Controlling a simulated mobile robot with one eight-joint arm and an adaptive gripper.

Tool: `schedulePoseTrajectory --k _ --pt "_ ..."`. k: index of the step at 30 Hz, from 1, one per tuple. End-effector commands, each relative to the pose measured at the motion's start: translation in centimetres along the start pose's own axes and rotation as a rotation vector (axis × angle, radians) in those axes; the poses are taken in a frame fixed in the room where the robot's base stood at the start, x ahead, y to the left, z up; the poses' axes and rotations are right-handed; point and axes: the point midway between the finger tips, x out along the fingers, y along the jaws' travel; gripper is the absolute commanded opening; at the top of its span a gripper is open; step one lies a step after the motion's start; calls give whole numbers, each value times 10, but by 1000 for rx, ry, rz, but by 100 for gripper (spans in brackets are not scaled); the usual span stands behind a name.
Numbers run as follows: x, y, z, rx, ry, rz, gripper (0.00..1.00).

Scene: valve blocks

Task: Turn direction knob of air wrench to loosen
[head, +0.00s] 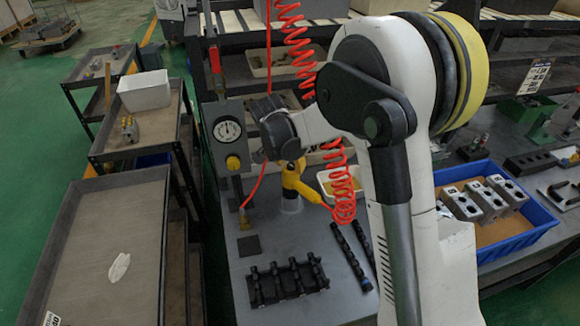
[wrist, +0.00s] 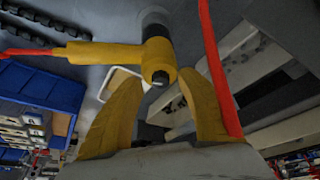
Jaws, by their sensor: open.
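The yellow air wrench (head: 294,181) stands on the grey workbench, below the end of my arm in the head view. In the wrist view, the air wrench (wrist: 100,54) runs across the upper left, with its rounded yellow head facing the camera. A small dark round end with a grey centre, seemingly the direction knob (wrist: 160,78), shows on that head. My gripper (wrist: 161,85) is open, with one yellow finger on each side of the knob and visible space between. Whether a finger touches the wrench is unclear. The fingers are not clearly visible in the head view.
A red coiled air hose (head: 343,182) hangs beside the wrench; a red hose (wrist: 219,70) passes close to the right finger. A pressure gauge (head: 228,130) stands left. A black rack (head: 286,282) lies in front. A blue bin (head: 525,235) with metal blocks is right.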

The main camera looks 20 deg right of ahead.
Motion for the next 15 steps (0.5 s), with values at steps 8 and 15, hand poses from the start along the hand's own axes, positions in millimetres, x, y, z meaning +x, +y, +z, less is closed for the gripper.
schedulePoseTrajectory --k 8,15 --pt "4 0 0 0 0 0 44" --pt "3 0 0 0 0 -1 0"
